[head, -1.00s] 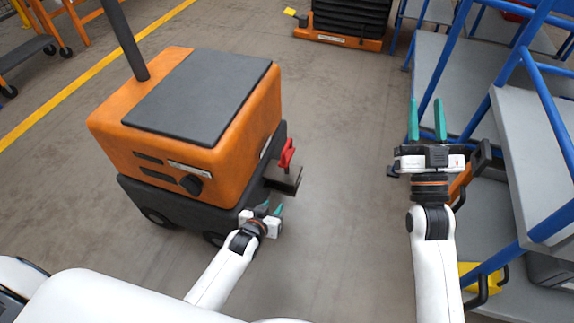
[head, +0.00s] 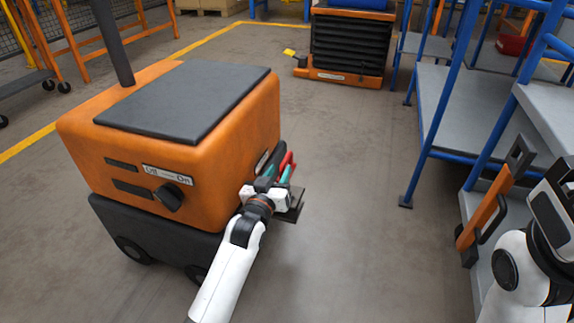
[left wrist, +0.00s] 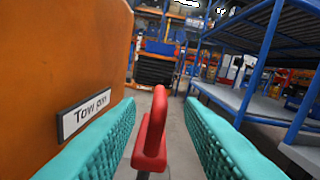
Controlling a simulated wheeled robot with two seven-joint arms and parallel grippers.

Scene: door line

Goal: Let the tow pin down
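The tow pin has a red loop handle (head: 286,161) at the rear of the orange tugger (head: 210,155), above a dark hitch plate (head: 292,208). In the left wrist view the red handle (left wrist: 153,135) stands upright between my fingers. A "Tow pin" label (left wrist: 85,115) is on the orange body left of it. My left gripper (head: 277,178) is open, its teal fingers on either side of the handle with gaps showing. It also shows in the left wrist view (left wrist: 160,140). The pin's lower end is hidden.
Blue-framed grey shelf carts (head: 450,100) stand on the right, with an orange bar with a black handle (head: 485,215) near my right arm. A black and orange unit (head: 350,50) stands at the back. The floor between is clear.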

